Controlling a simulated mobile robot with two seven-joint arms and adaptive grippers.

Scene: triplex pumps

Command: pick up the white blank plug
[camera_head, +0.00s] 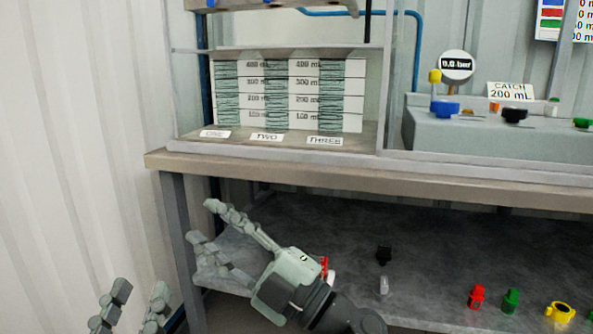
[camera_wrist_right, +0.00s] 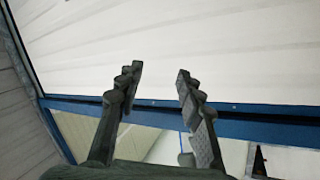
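A small pale, whitish piece (camera_head: 384,286) stands on the lower shelf, just in front of a black piece (camera_head: 384,253); it looks like the white blank plug, but it is too small to be sure. My right gripper (camera_head: 200,221) is open and empty, left of the plug near the bench's left leg, with its fingers pointing left. In the right wrist view its fingers (camera_wrist_right: 158,72) are spread with nothing between them. My left gripper (camera_head: 141,289) is at the lower left edge, fingers apart and empty, clear of the bench.
On the lower shelf (camera_head: 440,240) stand a red piece (camera_head: 477,296), a green piece (camera_head: 511,300) and a yellow piece (camera_head: 560,312). A red-and-white item (camera_head: 325,268) is partly hidden behind my right gripper. The bench top edge (camera_head: 400,180) overhangs the shelf. A blue beam (camera_wrist_right: 240,124) crosses the right wrist view.

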